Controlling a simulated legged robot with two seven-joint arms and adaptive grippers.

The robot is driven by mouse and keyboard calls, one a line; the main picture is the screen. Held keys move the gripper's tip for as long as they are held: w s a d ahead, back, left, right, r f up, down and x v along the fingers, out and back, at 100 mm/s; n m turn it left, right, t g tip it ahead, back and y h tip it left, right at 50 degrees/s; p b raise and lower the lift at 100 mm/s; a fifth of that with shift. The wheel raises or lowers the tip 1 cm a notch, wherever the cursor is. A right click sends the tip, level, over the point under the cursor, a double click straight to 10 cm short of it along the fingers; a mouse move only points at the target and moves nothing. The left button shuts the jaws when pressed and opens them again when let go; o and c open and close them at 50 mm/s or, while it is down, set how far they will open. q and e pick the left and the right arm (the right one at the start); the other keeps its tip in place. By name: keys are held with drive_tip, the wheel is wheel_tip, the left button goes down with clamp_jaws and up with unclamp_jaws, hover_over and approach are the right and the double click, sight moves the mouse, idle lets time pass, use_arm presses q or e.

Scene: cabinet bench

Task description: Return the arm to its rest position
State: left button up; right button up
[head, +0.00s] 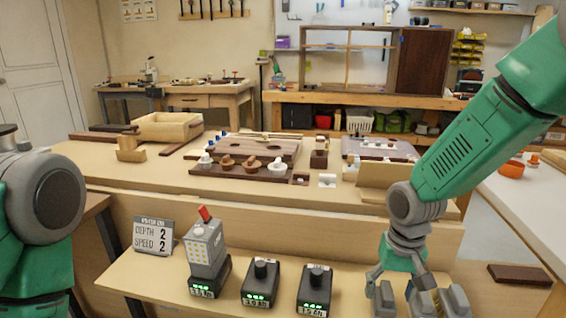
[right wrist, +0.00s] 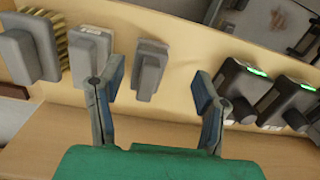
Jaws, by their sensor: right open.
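My right arm, green with grey joints, comes in from the right in the head view. Its gripper (head: 394,282) points down over the right part of the low front shelf, just behind some grey tool pieces.
Black devices (head: 314,290) with green displays and a sign (head: 153,236) stand on the front shelf. A grey brush (right wrist: 32,45) stands there too. The bench (head: 130,180) behind holds a wooden box (head: 166,128) and a slotted board. A white table (head: 520,215) is at right.

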drive_tip(key=s+f+n+p, duration=0.1)
drive_tip(key=s+f+p, duration=0.2)
drive_tip(key=s+f, duration=1)
drive_tip(key=s+d+n+p, duration=0.2)
drive_tip(key=s+d, duration=0.1)
drive_tip(key=s, duration=1.2)
drive_tip(key=shift+d+t+p, duration=0.3)
drive_tip(key=shift+d+p, duration=0.05)
drive_tip(key=shift+d, duration=0.05)
